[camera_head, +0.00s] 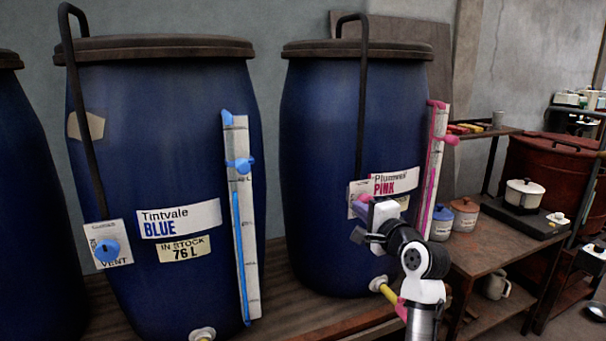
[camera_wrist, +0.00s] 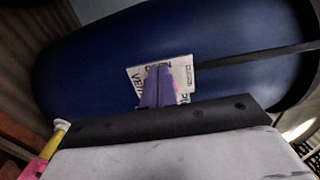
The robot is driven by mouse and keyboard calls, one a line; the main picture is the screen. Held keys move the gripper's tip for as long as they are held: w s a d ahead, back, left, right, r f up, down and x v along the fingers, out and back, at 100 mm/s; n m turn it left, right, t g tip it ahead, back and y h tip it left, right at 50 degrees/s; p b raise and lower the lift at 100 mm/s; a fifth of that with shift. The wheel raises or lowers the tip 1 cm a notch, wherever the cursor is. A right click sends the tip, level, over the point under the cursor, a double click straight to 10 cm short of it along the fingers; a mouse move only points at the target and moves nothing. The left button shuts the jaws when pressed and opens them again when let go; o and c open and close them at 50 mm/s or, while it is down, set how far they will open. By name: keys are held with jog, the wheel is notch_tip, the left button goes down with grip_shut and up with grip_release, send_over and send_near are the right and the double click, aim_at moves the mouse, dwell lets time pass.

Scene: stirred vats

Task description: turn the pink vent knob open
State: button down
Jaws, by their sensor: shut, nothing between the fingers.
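The vat labelled PINK (camera_head: 320,130) is a tall blue drum with a dark lid, right of the BLUE vat. Its white vent plate (camera_head: 355,188) is on the front, left of the PINK label (camera_head: 408,181); it also shows in the wrist view (camera_wrist: 183,68), with the letters VENT partly covered. My gripper (camera_head: 359,210) is at this plate, its purple fingers together and pointing at it. In the wrist view the shut fingers (camera_wrist: 159,88) overlap the plate's middle. The pink vent knob is not clearly visible; the fingers hide that spot. I cannot tell whether they touch it.
The BLUE vat (camera_head: 160,120) stands to the left with its own blue vent knob (camera_head: 107,250). A gauge strip with pink fittings (camera_head: 436,165) runs down the PINK vat's right side. A dark pipe (camera_head: 363,100) descends to the vent plate. A yellow-handled tap (camera_head: 386,289) sits below my gripper.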

jog(key=shift+w+a+f, duration=0.1)
jog(key=shift+w, duration=0.2)
jog(key=shift+w+d, duration=0.1)
jog(key=shift+d, duration=0.2)
dwell(0.7)
jog(key=shift+p, duration=0.6)
jog(key=shift+a, duration=0.1)
jog(key=p+v, duration=0.1)
jog(key=v, duration=0.5)
jog(key=shift+a, duration=0.3)
